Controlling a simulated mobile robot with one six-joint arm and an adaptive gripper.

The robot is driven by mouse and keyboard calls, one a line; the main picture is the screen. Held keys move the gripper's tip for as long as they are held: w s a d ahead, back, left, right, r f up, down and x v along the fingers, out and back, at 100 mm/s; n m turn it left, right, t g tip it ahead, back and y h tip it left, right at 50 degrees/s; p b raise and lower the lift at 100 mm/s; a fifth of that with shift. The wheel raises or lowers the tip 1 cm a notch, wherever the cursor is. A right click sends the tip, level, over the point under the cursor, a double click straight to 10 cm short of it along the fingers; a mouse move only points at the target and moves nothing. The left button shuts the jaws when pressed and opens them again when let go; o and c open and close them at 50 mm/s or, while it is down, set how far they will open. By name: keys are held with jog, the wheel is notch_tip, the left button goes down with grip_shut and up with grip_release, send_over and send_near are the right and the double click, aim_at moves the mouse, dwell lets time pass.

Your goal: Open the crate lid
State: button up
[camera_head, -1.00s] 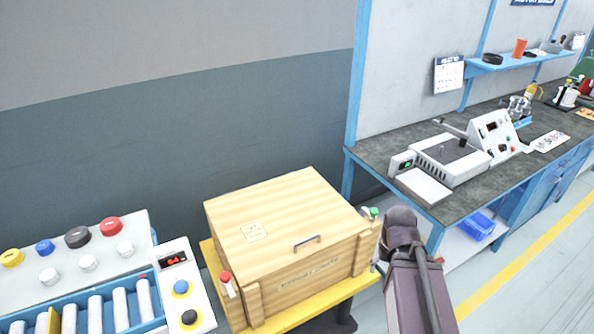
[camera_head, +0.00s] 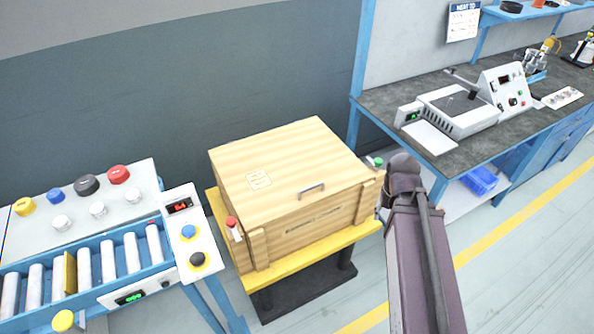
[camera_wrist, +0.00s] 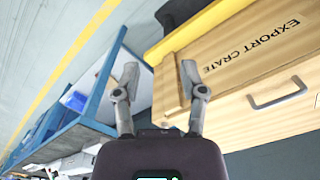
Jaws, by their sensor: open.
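The wooden crate (camera_head: 318,228) stands on a yellow-topped stand, with its lid (camera_head: 285,160) down flat on top. A grey handle (camera_head: 312,190) sits on the lid near its front edge; a handle also shows in the wrist view (camera_wrist: 278,100). The crate front reads "EXPORT CRATE" in the wrist view (camera_wrist: 225,85). My gripper (camera_wrist: 160,80) is open and empty in the wrist view, with its fingers apart, near the end of the crate and left of the handle. In the head view my arm hides most of the gripper, at the crate's right.
A red-topped fitting (camera_head: 232,226) is at the crate's front left corner and a green-topped one (camera_head: 377,163) at its right. A roller conveyor (camera_head: 90,262) with a button panel stands left. A workbench (camera_head: 375,95) stands right. Open floor lies in front.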

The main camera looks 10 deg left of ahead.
jog(key=w+a+r+m+p, duration=0.4)
jog(key=w+a+r+m, duration=0.15)
jog(key=a, duration=0.25)
notch_tip(320, 180, up, 4)
jog(key=f+m+t+y+p, duration=0.1)
jog(key=m+t+p, duration=0.1)
jog(key=m+p, duration=0.25)
send_over(310, 188)
jog(key=s+d, duration=0.2)
jog(key=shift+s+a+r+m, duration=0.1)
jog(key=shift+a+r+m, duration=0.1)
jog(key=shift+m, duration=0.1)
jog(key=shift+d+f, duration=0.1)
jog(key=f+b, duration=0.4)
jog(key=w+a+f+b, duration=0.1)
jog(key=f+b, duration=0.4)
jog(key=w+f+b, duration=0.1)
jog(key=f+b, duration=0.3)
jog(key=shift+w+a+f+b, duration=0.1)
jog(key=shift+a+f+b, duration=0.05)
jog(key=shift+a+b, duration=0.2)
grip_shut()
